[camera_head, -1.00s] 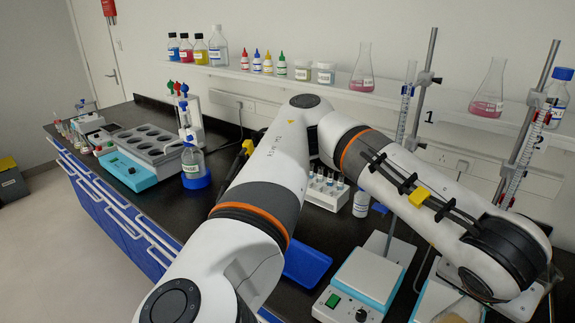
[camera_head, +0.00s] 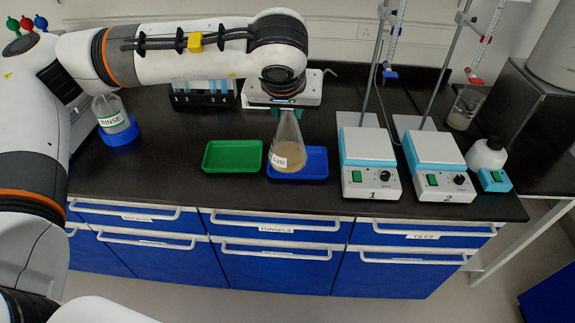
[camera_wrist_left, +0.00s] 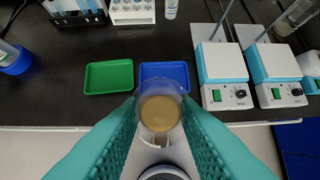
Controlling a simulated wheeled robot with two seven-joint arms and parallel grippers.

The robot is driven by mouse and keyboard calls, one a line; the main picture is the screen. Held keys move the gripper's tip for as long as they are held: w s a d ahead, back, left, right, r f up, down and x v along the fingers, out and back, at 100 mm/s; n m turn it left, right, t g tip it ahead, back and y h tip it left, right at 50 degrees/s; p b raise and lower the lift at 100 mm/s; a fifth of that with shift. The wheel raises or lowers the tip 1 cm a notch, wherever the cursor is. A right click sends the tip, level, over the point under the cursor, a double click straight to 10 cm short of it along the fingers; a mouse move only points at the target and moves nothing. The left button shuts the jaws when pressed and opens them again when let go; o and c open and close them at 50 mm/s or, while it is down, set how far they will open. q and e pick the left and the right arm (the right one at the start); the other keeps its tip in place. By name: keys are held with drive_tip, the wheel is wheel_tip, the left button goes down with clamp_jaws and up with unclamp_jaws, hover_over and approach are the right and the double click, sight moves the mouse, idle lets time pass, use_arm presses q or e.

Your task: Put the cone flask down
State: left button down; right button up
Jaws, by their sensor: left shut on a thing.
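The cone flask (camera_head: 289,154) is clear, labelled and holds tan liquid. It hangs upright from my left gripper (camera_head: 287,112), whose teal fingers are shut on its neck. In the head view it overlaps the left part of the blue tray (camera_head: 315,161); I cannot tell whether its base touches anything. In the left wrist view the flask (camera_wrist_left: 160,112) sits between the teal fingers (camera_wrist_left: 160,125), with the blue tray (camera_wrist_left: 165,72) just beyond it. The green tray (camera_head: 232,157) is to the left. My right gripper is out of view.
Stirrer hotplates 1 (camera_head: 368,165) and 2 (camera_head: 437,170) stand right of the blue tray, with burette stands behind. A rinse bottle (camera_head: 113,119) in a blue holder is at left. A tube rack (camera_head: 203,95) stands behind. The bench front edge is close to the trays.

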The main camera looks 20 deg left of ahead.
use_arm(q)
drive_tip(key=w+a+f+b, duration=0.1)
drive_tip(key=w+f+b, duration=0.3)
drive_tip(key=w, duration=0.4)
drive_tip(key=w+a+f+b, duration=0.2)
drive_tip(key=w+f+b, duration=0.25)
drive_tip(key=w, duration=0.35)
wheel_tip(320, 180, down, 9)
drive_tip(key=shift+w+d+p, duration=0.15)
drive_tip(key=shift+p, duration=0.25)
drive_tip(key=shift+f, duration=0.2)
drive_tip(key=c, duration=1.1)
unclamp_jaws()
